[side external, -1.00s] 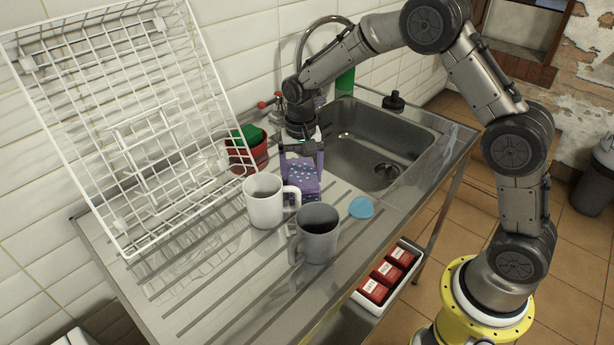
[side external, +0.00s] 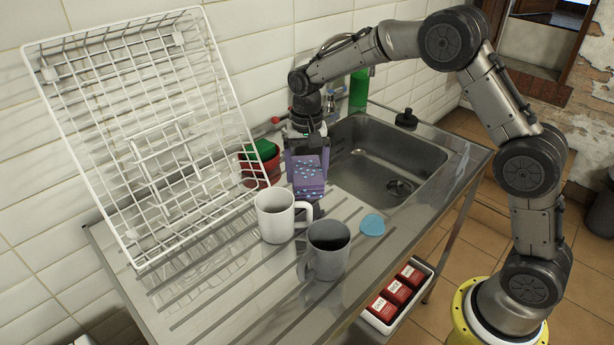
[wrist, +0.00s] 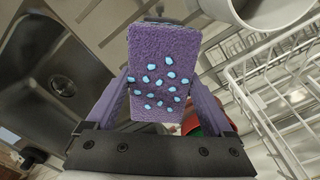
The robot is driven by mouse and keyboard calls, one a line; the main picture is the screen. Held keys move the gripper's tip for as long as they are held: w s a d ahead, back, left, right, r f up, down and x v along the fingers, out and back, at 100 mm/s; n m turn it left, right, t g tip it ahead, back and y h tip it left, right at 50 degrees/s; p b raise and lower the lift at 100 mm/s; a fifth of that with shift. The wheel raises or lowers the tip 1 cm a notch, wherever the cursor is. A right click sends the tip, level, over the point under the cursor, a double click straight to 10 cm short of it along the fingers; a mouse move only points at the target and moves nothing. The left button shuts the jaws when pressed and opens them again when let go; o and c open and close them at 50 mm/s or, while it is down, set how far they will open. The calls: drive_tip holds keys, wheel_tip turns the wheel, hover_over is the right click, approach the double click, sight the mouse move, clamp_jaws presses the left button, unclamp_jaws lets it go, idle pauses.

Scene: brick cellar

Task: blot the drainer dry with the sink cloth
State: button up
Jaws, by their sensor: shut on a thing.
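The sink cloth (side external: 308,178) is a thick purple block with light blue dots. It also fills the middle of the wrist view (wrist: 160,75). My gripper (side external: 307,163) is shut on it, with a finger on each side, and points down. The cloth is just behind the white mug, near the sink bowl's left edge. I cannot tell if its underside touches the metal. The drainer (side external: 215,318) is the ridged steel board left of the bowl; the mugs and rack hide parts of it.
A white mug (side external: 272,215) and a grey mug (side external: 328,255) stand on the drainer, close to the cloth. A white wire rack (side external: 128,262) leans against the wall. A red pot (side external: 258,172) stands behind. A blue scraper-like piece (side external: 372,225) lies right. The sink bowl (side external: 375,165) is empty.

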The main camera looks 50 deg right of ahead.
drive_tip(key=shift+r, duration=1.85)
